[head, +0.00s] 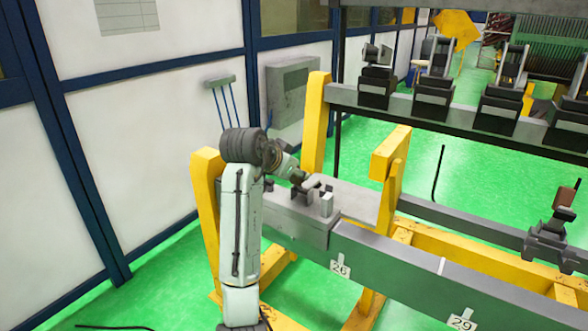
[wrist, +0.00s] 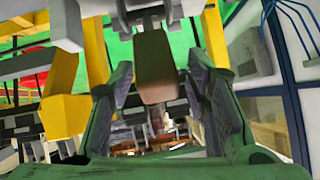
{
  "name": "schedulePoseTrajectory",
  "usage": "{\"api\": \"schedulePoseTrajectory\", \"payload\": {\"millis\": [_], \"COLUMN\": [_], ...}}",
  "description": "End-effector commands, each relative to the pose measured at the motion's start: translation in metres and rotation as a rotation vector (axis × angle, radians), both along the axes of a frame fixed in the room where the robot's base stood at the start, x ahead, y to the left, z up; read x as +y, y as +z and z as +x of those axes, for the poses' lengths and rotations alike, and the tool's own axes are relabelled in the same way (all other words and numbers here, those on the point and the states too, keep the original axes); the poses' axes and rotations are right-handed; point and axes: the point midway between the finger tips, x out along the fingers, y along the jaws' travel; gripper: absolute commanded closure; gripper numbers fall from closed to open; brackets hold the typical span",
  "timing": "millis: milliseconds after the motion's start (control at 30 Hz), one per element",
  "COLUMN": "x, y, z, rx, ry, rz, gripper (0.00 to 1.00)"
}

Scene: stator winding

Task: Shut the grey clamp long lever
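The grey clamp (head: 325,203) sits on the grey beam near the tag marked 26, partly hidden by my arm in the head view. In the wrist view, a lever with a brownish end (wrist: 157,78) reaches down from the grey clamp body (wrist: 112,14) at the top. My gripper (wrist: 160,85) has its two dark-padded fingers apart, one on each side of this lever end. A gap shows on both sides, so the fingers appear not to touch it. In the head view my gripper (head: 303,182) is small and dark beside the clamp, and its fingers cannot be made out.
Yellow posts (head: 390,165) stand close around the clamp. Several dark clamps line the rear beam (head: 450,128). White wall panels (head: 150,130) close off the left.

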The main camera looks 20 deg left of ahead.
Motion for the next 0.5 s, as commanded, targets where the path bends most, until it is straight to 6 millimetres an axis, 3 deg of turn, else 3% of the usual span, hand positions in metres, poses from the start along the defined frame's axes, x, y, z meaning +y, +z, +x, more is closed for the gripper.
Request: {"api": "schedulePoseTrajectory", "payload": {"millis": [333, 500], "x": [-0.001, 0.002], "y": [0.003, 0.016], "z": [-0.001, -0.016], "rx": [-0.005, -0.007], "ry": [-0.003, -0.003], "rz": [0.001, 0.001], "gripper": [0.53, 0.53]}}
